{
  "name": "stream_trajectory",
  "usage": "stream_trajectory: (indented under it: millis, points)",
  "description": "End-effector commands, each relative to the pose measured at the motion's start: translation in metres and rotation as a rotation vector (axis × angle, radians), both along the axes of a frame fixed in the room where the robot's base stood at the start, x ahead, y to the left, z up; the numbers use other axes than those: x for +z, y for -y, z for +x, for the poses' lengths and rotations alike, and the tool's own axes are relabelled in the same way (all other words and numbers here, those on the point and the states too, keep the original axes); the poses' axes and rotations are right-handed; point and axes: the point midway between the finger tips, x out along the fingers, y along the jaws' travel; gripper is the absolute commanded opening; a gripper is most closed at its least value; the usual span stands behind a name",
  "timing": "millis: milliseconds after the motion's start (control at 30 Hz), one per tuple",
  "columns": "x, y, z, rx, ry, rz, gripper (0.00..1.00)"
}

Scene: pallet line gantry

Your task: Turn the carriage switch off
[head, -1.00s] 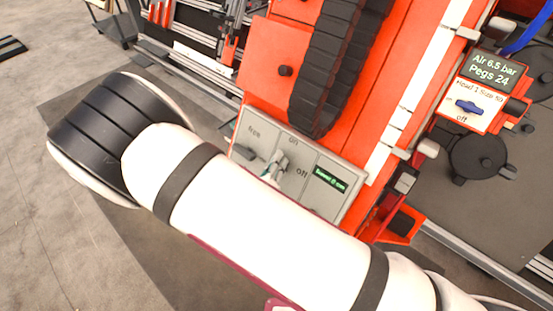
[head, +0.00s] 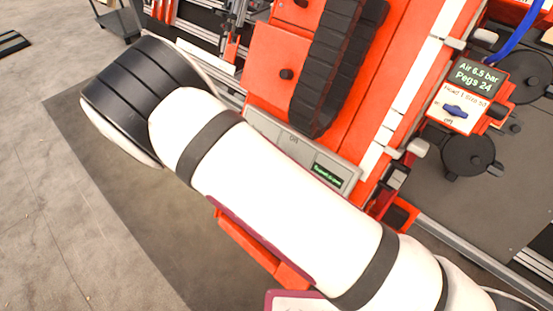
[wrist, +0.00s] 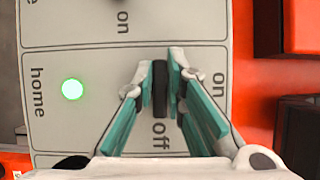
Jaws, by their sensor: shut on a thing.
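The carriage switch (wrist: 159,100) is a dark bar handle on a grey panel in the wrist view. Its handle stands upright in the picture, in line with the printed "off" below it; "on" is printed to its right. My gripper (wrist: 160,66) is shut on this handle, with a teal-padded finger on each side. The grey control panel (head: 345,172) is partly covered by my white arm in the head view. There, the switch and my gripper are hidden behind the arm.
A green lamp (wrist: 72,89) is lit beside "home". Another dark control (wrist: 122,3) is cut off at the wrist view's top edge. The orange carriage (head: 262,65) carries a black cable chain (head: 325,75). A blue knob (head: 454,111) sits on a separate sign at right.

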Motion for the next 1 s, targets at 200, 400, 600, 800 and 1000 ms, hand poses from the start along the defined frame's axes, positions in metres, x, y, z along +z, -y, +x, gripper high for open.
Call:
stream_trajectory:
  millis: [200,400,600,800,1000]
  points:
    - [-0.0007,-0.0014,-0.0006,0.019,-0.022,-0.024,0.00]
    - [-0.0011,-0.0015,-0.0005,0.023,-0.025,-0.029,0.00]
    - [-0.0013,-0.0015,-0.0006,0.022,-0.025,-0.028,0.00]
    - [-0.0009,-0.0011,-0.0004,0.020,-0.024,-0.028,0.32]
    - [-0.0004,-0.0008,-0.0006,0.020,-0.023,-0.027,0.32]
